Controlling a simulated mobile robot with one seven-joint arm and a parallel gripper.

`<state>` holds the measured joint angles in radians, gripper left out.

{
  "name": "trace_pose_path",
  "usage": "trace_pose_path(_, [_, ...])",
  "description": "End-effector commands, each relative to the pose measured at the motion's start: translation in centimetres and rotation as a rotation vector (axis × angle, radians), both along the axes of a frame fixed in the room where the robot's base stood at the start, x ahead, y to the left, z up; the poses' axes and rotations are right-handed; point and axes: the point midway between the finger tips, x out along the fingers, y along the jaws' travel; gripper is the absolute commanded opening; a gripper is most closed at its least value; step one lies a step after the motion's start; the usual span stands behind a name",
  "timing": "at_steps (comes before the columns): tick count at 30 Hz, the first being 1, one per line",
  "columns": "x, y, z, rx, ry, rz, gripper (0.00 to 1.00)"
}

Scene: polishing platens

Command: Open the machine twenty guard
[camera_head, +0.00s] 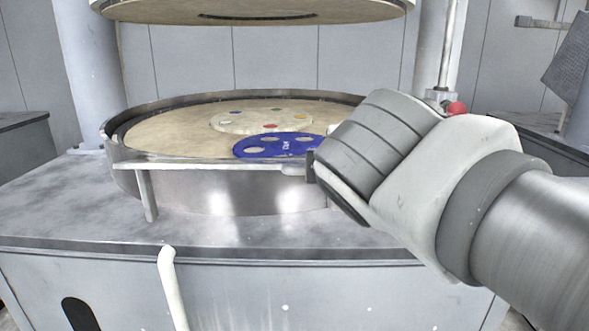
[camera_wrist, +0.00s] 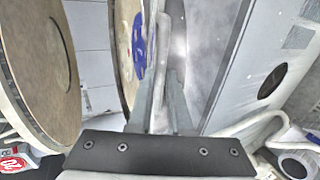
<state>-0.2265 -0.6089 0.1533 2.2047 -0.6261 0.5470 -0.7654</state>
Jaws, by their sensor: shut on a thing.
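The guard shows in the head view as a pale horizontal bar (camera_head: 215,166) across the front rim of the round lower platen (camera_head: 165,137), with a short post at its left end. My gripper (camera_head: 309,168) is at the right end of this bar and shut on it. In the wrist view the bar (camera_wrist: 163,45) runs between the fingers of my gripper (camera_wrist: 161,90). My gripper's body hides what lies to the right of the grip in the head view. No machine number is readable.
A blue disc with holes (camera_head: 277,145) lies on the lower platen, just behind the bar. The upper platen (camera_head: 255,8) hangs above. A red knob (camera_head: 456,108) stands behind my wrist. A pale curved pipe (camera_head: 171,285) rises at the machine's front. The deck at left (camera_head: 70,200) is clear.

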Motion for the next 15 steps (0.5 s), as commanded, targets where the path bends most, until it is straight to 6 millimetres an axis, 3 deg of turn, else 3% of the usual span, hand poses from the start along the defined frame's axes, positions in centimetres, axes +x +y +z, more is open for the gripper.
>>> trace_pose_path(1, [-0.2, 0.0, -1.1, 0.001, -0.001, 0.000, 0.00])
trace_pose_path(6, [-0.6, 0.0, -2.8, 0.001, 0.000, 0.000, 0.00])
trace_pose_path(15, [-0.8, 0.0, -4.1, 0.003, 0.001, -0.001, 0.00])
